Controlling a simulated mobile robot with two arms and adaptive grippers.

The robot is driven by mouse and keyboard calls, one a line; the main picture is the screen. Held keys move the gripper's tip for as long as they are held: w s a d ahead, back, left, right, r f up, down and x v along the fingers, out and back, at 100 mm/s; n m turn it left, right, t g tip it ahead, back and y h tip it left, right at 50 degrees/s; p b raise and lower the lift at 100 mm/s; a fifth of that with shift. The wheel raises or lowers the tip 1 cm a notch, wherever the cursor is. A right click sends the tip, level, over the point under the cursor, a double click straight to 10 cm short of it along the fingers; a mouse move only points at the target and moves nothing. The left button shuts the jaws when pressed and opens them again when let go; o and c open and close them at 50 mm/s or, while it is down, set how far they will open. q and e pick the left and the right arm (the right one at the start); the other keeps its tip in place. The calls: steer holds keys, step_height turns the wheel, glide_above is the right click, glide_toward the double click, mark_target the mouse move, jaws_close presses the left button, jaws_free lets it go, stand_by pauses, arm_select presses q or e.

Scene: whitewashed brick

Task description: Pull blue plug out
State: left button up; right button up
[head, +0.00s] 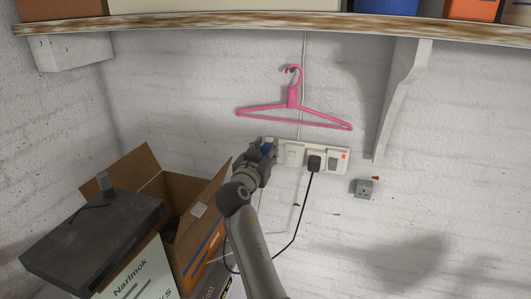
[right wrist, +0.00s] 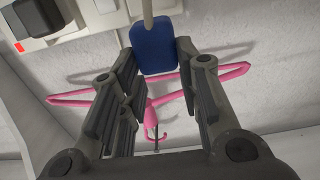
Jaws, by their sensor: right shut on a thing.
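The blue plug (head: 267,147) shows at the left end of the white socket strip (head: 291,153) on the wall, partly hidden by my right gripper (head: 263,154). In the right wrist view the blue plug (right wrist: 153,50) sits between the fingertips of my right gripper (right wrist: 157,58), its pale cord running to the top edge. The right gripper is shut on the blue plug. How far the plug's pins sit in the strip is hidden. My left gripper is not in view.
A black plug (head: 314,163) with a black cable sits in the same strip. A pink hanger (head: 293,105) hangs just above. A grey socket (head: 363,189) is at lower right. Open cartons (head: 150,160) and a dark box (head: 90,235) stand at left; a shelf (head: 250,23) runs overhead.

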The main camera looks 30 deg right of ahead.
step_height(320, 180, up, 3)
steer(key=shift+r+p, duration=0.1)
steer(key=shift+p, duration=0.55)
